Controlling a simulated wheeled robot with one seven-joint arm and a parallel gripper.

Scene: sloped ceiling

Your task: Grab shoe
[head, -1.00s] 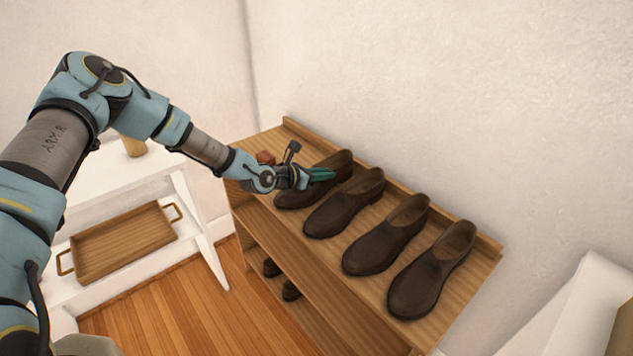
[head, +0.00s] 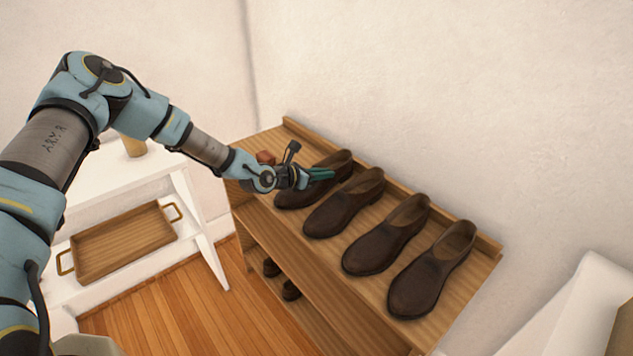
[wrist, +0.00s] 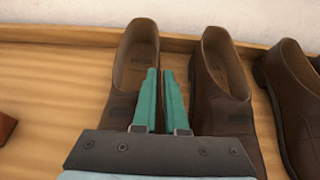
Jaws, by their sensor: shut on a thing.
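Several dark brown slip-on shoes stand in a row on the top board of a wooden shoe rack. My gripper (head: 322,174) reaches in from the left over the leftmost shoe (head: 335,160). In the wrist view the teal fingers (wrist: 161,100) are close together, with the inner side of the leftmost shoe (wrist: 134,75) at the left finger. The second shoe (head: 345,203) is just right of the fingers and also shows in the wrist view (wrist: 222,80). The fingers are shut on the near side wall of the leftmost shoe; the exact contact is partly hidden.
The wooden rack (head: 290,222) has a raised back edge against the wall. A reddish-brown object (head: 265,157) lies at its left end. More dark shoes (head: 290,290) sit on a lower level. A white stand with a wooden tray (head: 125,240) is at left.

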